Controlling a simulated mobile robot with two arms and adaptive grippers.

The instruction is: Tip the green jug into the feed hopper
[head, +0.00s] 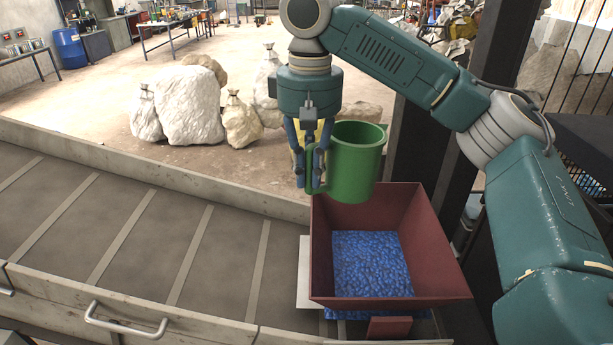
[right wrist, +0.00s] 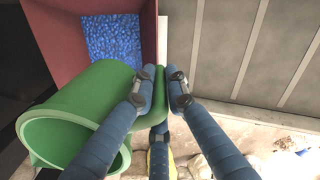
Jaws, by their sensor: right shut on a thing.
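The green jug (head: 355,163) is held above the back rim of the feed hopper, close to upright with a slight lean. It also shows in the right wrist view (right wrist: 80,108), mouth toward the lower left; its contents cannot be made out. My right gripper (head: 311,186) is shut on the jug's handle, at the left side of the body. Its fingers also show in the right wrist view (right wrist: 165,89). The dark red feed hopper (head: 437,250) holds blue granules (head: 372,265) and also shows in the right wrist view (right wrist: 60,40). My left gripper is not in view.
A ribbed conveyor belt (head: 140,235) runs left of the hopper, with a metal side wall (head: 200,185) behind it. A dark post (head: 420,135) stands right of the jug. Pale rocks and sacks (head: 190,105) lie on the floor beyond.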

